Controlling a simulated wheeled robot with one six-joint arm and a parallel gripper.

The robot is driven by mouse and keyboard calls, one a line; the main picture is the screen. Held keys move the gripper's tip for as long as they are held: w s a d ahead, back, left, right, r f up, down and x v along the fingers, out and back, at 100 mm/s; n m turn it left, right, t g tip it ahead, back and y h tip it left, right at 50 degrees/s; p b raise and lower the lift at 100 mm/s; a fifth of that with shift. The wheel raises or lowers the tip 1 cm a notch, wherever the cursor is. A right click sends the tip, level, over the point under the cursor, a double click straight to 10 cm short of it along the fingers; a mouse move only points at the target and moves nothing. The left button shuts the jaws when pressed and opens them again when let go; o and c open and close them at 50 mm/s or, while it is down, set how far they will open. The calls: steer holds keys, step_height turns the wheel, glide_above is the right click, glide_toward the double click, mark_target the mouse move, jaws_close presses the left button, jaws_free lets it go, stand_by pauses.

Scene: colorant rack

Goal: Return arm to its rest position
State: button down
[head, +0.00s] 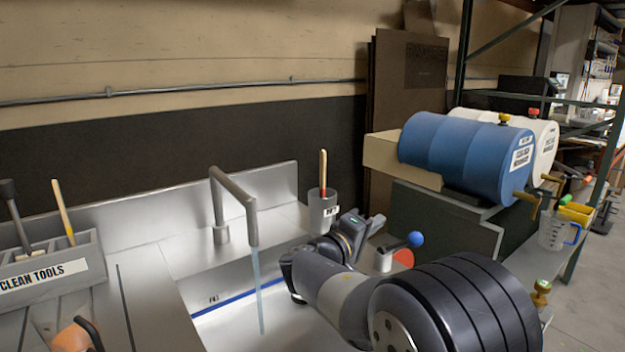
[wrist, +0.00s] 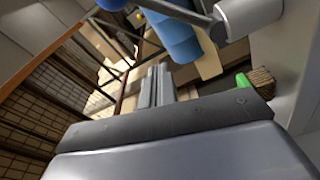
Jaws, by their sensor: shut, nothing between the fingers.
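My gripper (wrist: 157,84) shows in the wrist view as two grey fingers close together, shut and empty. In the head view my arm rises from the bottom right and bends over the right side of the sink, with its wrist near the grey cup. The wrist view is tilted, and a blue cylinder (wrist: 178,38) shows beyond the fingertips. I see no contact between the fingers and anything.
A metal sink (head: 215,320) with a running faucet (head: 240,195) lies left of my arm. A grey cup (head: 322,212) holds a brush. A blue drum (head: 460,155) and a white drum (head: 545,140) lie on a rack at right. A tool holder (head: 50,275) stands at left.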

steer(key=w+a+n+p, duration=0.1)
steer(key=p, duration=0.1)
steer(key=w+a+n+p, duration=0.1)
steer(key=a+p, duration=0.1)
steer(key=shift+w+a+f+p, duration=0.15)
steer(key=shift+w+p, duration=0.1)
steer(key=shift+p, duration=0.15)
stand_by(0.4)
steer(key=shift+s, duration=0.15)
stand_by(0.3)
